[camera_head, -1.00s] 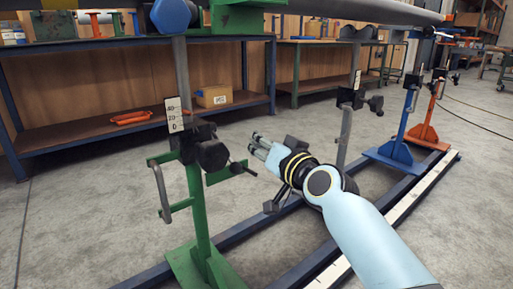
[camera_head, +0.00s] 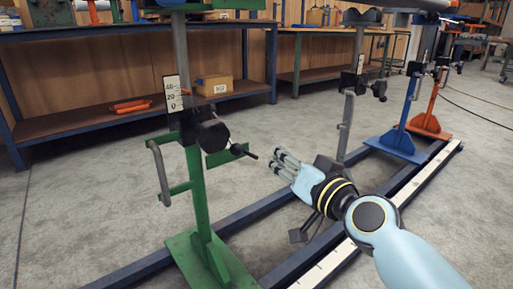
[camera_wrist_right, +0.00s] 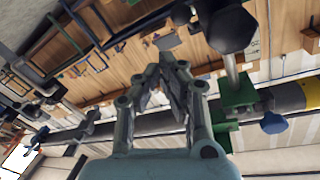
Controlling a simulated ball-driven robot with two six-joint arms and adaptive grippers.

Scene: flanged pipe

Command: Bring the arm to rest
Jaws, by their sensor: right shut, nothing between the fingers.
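My right gripper (camera_head: 281,164) is in the middle of the head view, with a light blue arm coming in from the lower right. Its fingers point up and left, shut with nothing between them. They are apart from the green stand (camera_head: 196,190), which is to their left and carries a dark clamp knob and a white scale plate. In the right wrist view the gripper fingers (camera_wrist_right: 167,75) come together near the middle. My left gripper shows in neither view.
A grey post (camera_head: 348,125), a blue stand (camera_head: 402,125) and an orange stand (camera_head: 433,100) stand along floor rails (camera_head: 340,262) to the right. Grey floor is open at left.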

